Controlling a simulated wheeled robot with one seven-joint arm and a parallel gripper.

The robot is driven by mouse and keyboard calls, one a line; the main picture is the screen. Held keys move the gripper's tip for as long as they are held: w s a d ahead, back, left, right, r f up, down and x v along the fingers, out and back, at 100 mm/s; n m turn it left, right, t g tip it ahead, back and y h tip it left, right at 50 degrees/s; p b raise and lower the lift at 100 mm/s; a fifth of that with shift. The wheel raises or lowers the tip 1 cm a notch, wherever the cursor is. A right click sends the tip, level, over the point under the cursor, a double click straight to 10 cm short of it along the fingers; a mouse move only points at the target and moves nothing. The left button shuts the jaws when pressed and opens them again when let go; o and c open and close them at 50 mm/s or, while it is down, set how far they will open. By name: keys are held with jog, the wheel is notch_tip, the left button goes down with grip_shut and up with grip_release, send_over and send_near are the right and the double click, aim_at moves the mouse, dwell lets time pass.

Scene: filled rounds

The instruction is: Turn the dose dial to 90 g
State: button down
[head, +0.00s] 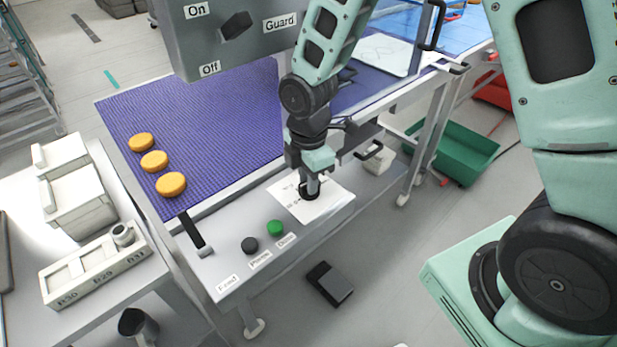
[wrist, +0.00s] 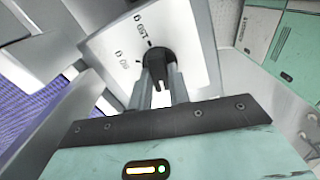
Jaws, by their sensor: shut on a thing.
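The dose dial (wrist: 159,57) is a black round knob on a white plate (head: 330,205) at the front ledge of the machine. My gripper (wrist: 163,85) is shut on the dial, with one finger on each side of it. In the head view my gripper (head: 310,187) points down at the plate and hides most of the dial. In the wrist view the plate carries printed marks, among them "150 g" and what looks like "90 g". The dial's exact pointing cannot be told.
A green button (head: 275,228) and a black button (head: 250,245) sit left of the plate, above small labels. A lever slot (head: 192,230) is further left. Orange rounds (head: 171,184) lie on the blue belt (head: 200,125). A grey switch box (head: 235,35) hangs above the belt.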

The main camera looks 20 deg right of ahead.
jog(key=m, duration=0.6)
jog(key=shift+w, duration=0.1)
jog(key=m, duration=0.6)
jog(key=shift+r+m, duration=0.1)
jog(key=shift+m, duration=0.3)
jog(key=m+p, duration=0.1)
jog(key=m, duration=0.3)
jog(key=shift+w+d, duration=0.1)
jog(key=m+p, duration=0.1)
jog(key=m, duration=0.3)
jog(key=shift+m, duration=0.3)
jog(key=c, duration=1.3)
grip_release()
notch_tip(320, 180, up, 12)
jog(key=shift+d+f+b, duration=0.1)
jog(key=shift+b, duration=0.35)
